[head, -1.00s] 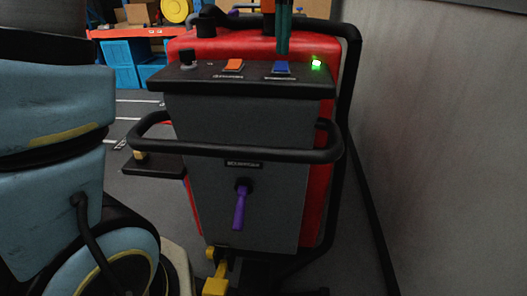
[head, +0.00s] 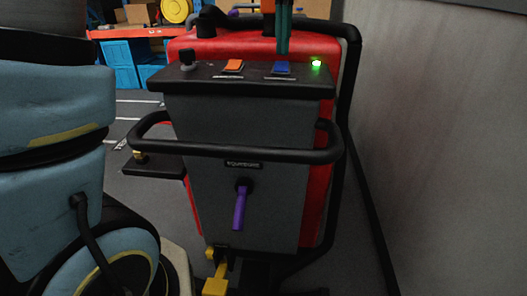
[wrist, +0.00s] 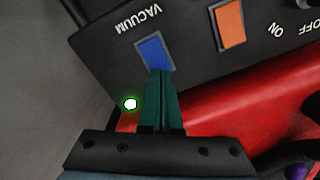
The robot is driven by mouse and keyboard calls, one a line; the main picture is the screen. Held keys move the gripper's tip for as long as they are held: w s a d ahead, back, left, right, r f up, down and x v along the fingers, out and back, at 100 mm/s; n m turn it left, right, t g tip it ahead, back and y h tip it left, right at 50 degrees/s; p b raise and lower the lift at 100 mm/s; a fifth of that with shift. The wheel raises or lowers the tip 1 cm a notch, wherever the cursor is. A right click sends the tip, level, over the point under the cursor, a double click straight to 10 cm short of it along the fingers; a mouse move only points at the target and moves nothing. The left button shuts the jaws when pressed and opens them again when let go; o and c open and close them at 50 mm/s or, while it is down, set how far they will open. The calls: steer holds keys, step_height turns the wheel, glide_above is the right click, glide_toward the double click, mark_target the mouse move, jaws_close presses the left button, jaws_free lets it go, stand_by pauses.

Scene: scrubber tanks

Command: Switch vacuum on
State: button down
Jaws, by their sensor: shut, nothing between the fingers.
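The blue vacuum switch (head: 281,68) sits on the dark top panel of the red and grey scrubber (head: 250,115). In the wrist view the blue switch (wrist: 154,53) lies beside the printed word VACUUM. My gripper (head: 283,54) comes down from above, with its green fingers closed together. In the wrist view the fingertips (wrist: 160,74) are at the near edge of the blue switch and overlap it; whether they press on it I cannot tell. A green lamp (head: 316,64) glows right of the switch, and it also shows lit in the wrist view (wrist: 130,104).
An orange switch (head: 233,65) and a black knob (head: 188,60) are left of the blue switch. A black handlebar (head: 240,152) crosses the front, with a purple lever (head: 239,208) below. A grey wall (head: 440,130) stands to the right.

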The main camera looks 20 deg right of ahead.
steer(key=shift+f+b, duration=0.5)
steer(key=shift+f, duration=0.45)
stand_by(1.0)
steer(key=shift+r, duration=0.15)
step_height(320, 180, up, 7)
steer(key=p, duration=0.7)
stand_by(0.4)
